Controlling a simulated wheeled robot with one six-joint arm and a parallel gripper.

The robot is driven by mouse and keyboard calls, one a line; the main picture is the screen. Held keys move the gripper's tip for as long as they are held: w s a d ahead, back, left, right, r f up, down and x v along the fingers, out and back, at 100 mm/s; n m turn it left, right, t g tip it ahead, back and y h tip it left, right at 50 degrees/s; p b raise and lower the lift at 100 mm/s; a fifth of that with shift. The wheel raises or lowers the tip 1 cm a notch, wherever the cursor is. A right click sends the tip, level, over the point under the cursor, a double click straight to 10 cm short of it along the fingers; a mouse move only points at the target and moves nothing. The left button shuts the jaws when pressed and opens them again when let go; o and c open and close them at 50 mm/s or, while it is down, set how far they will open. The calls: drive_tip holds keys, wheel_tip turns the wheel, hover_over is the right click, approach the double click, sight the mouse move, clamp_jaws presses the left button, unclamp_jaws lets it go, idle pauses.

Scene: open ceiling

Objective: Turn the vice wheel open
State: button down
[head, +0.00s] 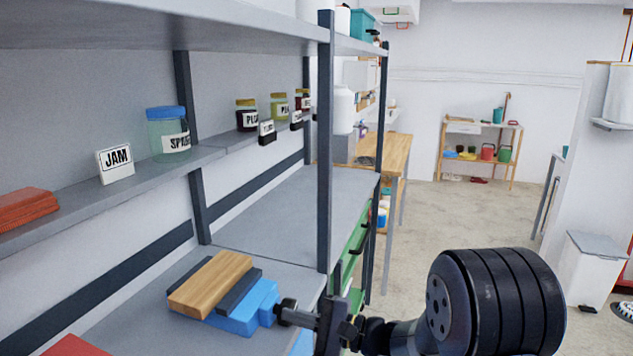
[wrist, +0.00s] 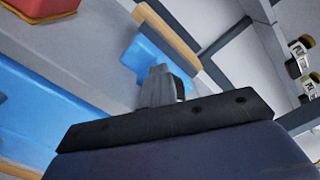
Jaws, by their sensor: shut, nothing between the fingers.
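The blue vice (head: 247,305) sits on the grey bench in the head view, with a wooden block (head: 212,281) between its dark jaw plates. A small dark round part, seemingly the vice wheel (head: 285,311), is at its right end. My gripper (head: 302,317) comes from the right, its fingers shut and empty, tips at or very close to this part; I cannot tell whether they touch. In the wrist view my gripper (wrist: 162,75) points at the blue vice (wrist: 147,58), with the wooden block (wrist: 165,25) beyond. The wheel is not distinguishable there, perhaps hidden by the fingers.
A dark rack post (head: 325,150) rises just behind my gripper. A shelf above the bench holds a blue-lidded jar (head: 168,145), a JAM sign (head: 116,161) and smaller jars. A red object (head: 72,346) lies at the bench's near left.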

drive_tip(key=shift+s+a+f+b, duration=0.15)
drive_tip(key=shift+f+b, duration=0.45)
drive_tip(key=shift+b, duration=0.7)
drive_tip(key=shift+s+f+b, duration=0.25)
drive_tip(key=shift+f+b, duration=0.3)
drive_tip(key=shift+b, duration=0.7)
drive_tip(key=shift+s+a+b, duration=0.1)
drive_tip(key=shift+s+b, duration=0.25)
drive_tip(key=b+v, duration=0.1)
drive_tip(key=v, duration=0.5)
drive_tip(key=shift+r, duration=0.1)
drive_tip(key=shift+r, duration=0.1)
drive_tip(key=w+a+r+n+p, duration=0.1)
drive_tip(key=w+a+n+p, duration=0.2)
drive_tip(key=p, duration=0.6)
drive_tip(key=shift+a+n, duration=1.25)
drive_tip(key=shift+n, duration=0.25)
